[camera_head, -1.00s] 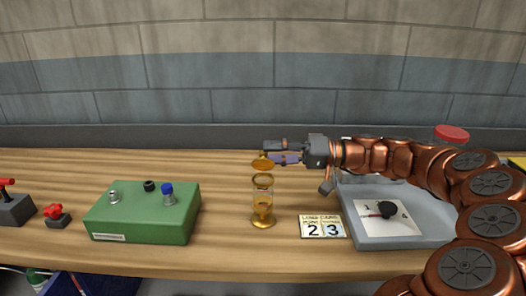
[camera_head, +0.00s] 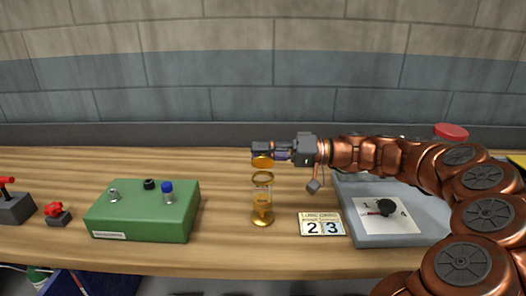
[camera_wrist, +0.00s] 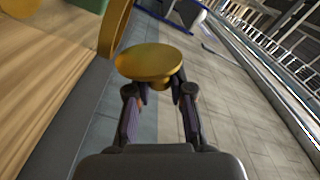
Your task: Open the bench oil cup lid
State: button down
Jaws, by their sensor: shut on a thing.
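The oil cup (camera_head: 263,200) is a clear cylinder with a brass base and a brass rim. It stands upright on the bench, left of the number cards. Its round brass lid (camera_head: 262,162) is above the rim with a visible gap between them. My gripper (camera_head: 259,150) is shut on the lid, reaching in from the right. In the wrist view the lid (camera_wrist: 153,62) sits at my fingertips (camera_wrist: 157,84), its disc facing up in the picture. The cup's brass rim (camera_wrist: 113,27) shows to its left. Any hinge cannot be made out.
A green box (camera_head: 145,212) with knobs is left of the cup. The bench behind the cup is clear.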

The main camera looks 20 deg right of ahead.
jog(key=shift+w, duration=0.1)
jog(key=shift+w+d+m+p, duration=0.1)
jog(key=shift+w+m+p, duration=0.1)
jog(key=shift+m+p, duration=0.45)
jog(key=shift+w+d+f+m+p, duration=0.1)
jog(key=shift+w+f+m+p, duration=0.2)
jog(key=shift+m+p, duration=0.65)
jog(key=shift+w+d+f+m+p, duration=0.15)
jog(key=shift+w+f+m+p, duration=0.2)
jog(key=shift+m, duration=1)
jog(key=shift+w+d+f+m+p, duration=0.15)
jog(key=shift+w+m+p, duration=0.25)
jog(key=shift+m+p, duration=0.55)
